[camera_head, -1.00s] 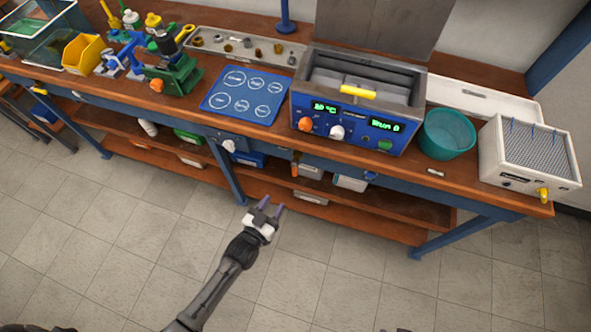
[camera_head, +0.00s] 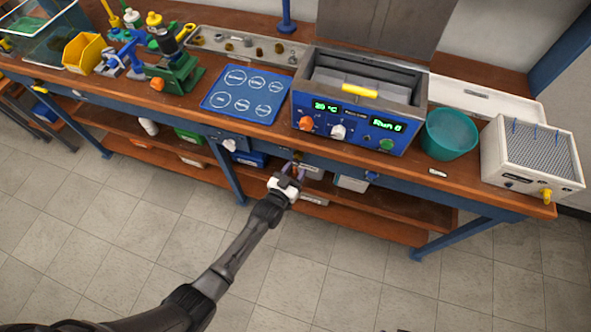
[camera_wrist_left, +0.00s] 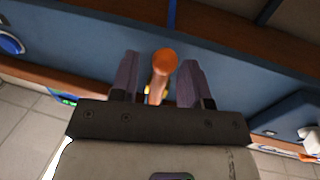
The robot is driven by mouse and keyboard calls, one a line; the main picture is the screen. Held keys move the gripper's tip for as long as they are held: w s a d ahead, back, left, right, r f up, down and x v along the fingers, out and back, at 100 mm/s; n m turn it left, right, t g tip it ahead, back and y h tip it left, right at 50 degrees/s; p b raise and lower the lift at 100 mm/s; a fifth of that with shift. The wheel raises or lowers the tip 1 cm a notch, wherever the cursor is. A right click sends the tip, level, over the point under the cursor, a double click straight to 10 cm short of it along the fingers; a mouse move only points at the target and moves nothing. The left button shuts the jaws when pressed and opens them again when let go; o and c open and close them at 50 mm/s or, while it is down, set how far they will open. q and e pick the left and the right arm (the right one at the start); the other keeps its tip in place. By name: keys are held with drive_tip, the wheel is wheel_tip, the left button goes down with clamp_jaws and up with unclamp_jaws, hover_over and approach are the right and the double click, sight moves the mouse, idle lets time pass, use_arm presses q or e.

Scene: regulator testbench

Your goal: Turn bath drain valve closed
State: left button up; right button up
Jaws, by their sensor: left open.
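The drain valve's orange handle (camera_head: 295,172) hangs below the bench's front edge, under the heating bath (camera_head: 353,102). A small brass part shows just above it. My left gripper (camera_head: 289,175) is open at the handle, and its fingers partly hide it in the head view. In the left wrist view, the orange handle (camera_wrist_left: 163,64) with its round end shows between the two spread fingers of the left gripper (camera_wrist_left: 160,72). There is a gap on both sides, and I see no grip on it. My right gripper is not in view.
The blue bench apron (camera_wrist_left: 240,72) lies close to the fingers. A lower wooden shelf (camera_head: 375,211) with boxes runs under the bench. A teal bowl (camera_head: 449,134) and a white unit (camera_head: 530,160) stand on the right. The floor in front is free.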

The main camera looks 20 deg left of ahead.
use_arm(q)
drive_tip(key=shift+w, duration=0.2)
clamp_jaws()
idle(0.4)
